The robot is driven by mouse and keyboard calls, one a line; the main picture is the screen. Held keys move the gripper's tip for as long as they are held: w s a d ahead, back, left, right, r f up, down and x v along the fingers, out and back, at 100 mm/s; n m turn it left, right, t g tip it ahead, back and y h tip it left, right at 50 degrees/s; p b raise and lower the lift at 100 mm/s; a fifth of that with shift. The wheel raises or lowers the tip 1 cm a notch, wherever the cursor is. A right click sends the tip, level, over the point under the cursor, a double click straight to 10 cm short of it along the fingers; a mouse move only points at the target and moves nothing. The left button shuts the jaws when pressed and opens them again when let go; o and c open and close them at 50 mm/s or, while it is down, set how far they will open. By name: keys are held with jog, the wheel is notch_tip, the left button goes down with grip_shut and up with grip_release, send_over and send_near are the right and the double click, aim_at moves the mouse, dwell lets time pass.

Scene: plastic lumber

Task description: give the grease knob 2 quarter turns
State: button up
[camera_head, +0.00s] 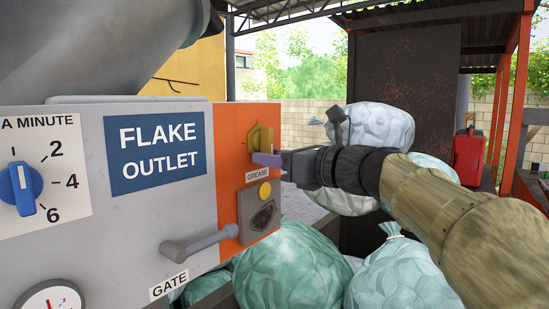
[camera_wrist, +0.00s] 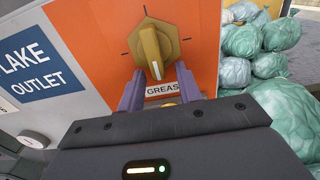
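The grease knob (camera_head: 262,138) is yellow and sits on the orange panel above the GREASE label (camera_head: 257,175). In the wrist view the knob (camera_wrist: 155,42) shows a white mark pointing down toward the label, with dark tick marks around it. My gripper (camera_head: 266,159) is at the panel, level with the knob's lower part. In the wrist view my gripper (camera_wrist: 160,72) is open, its two purple fingers on either side of the knob's lower end with gaps visible. I cannot tell how deep the fingertips reach beside the knob.
Below the label are a yellow button (camera_head: 265,189) and a dark socket plate (camera_head: 263,216). A grey gate handle (camera_head: 200,243) sticks out at the lower left. A blue dial (camera_head: 24,189) is on the far left. Filled bags (camera_head: 293,268) lie below and behind my arm.

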jog(key=shift+s+d, duration=0.1)
jog(key=b+v, duration=0.5)
jog(key=v, duration=1.2)
jog(key=shift+f, duration=0.1)
jog(key=w+f+n+g+h, duration=0.2)
jog(key=f+n+h, duration=0.2)
jog(key=f, duration=1.2)
jog(key=w+f+n+g+h, duration=0.2)
jog(key=f+n+g+h, duration=0.15)
jog(key=f, duration=1.25)
jog(key=s+f+n+g+h, duration=0.1)
jog(key=s+f+n+h, duration=0.2)
jog(key=s+f+n, duration=0.3)
jog(key=s+d+f+n+g+h, duration=0.1)
jog(key=s+f+n, duration=0.4)
jog(key=f+n, duration=0.7)
notch_tip(320, 180, down, 3)
jog(key=g+h, duration=0.1)
jog(key=h, duration=0.1)
jog(key=shift+s+h, duration=0.35)
jog(key=shift+s, duration=0.05)
